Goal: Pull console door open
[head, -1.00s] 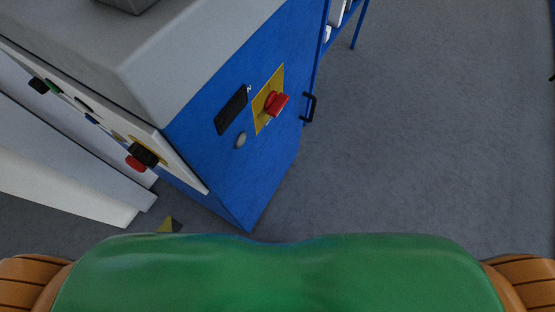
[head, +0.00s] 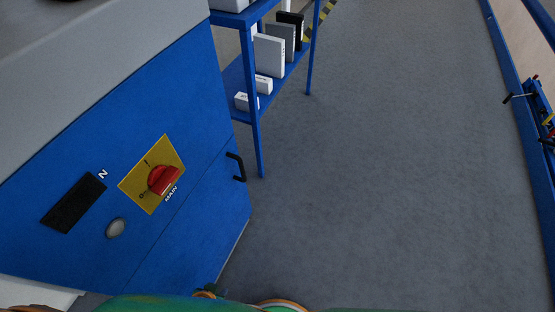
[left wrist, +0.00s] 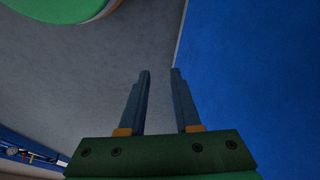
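The blue console (head: 60,220) fills the left of the head view, with a grey top. A thin seam borders its blue door panel (head: 195,220), which looks shut. A black bar handle (head: 237,167) stands out near the panel's upper right edge, with no gripper on it. My left gripper (left wrist: 160,72) shows in the left wrist view with its two fingers apart and nothing between them. A plain blue surface (left wrist: 250,65), apparently the console, lies to the right of the fingers. No handle shows in that view. My right gripper is not in view.
The console carries a red main switch (head: 163,180) on a yellow plate, a black display (head: 73,203) and a round button (head: 115,228). A blue shelf (head: 257,145) with boxes stands behind it. Grey floor (head: 370,190) is open to the right, up to a blue-edged structure (head: 515,100).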

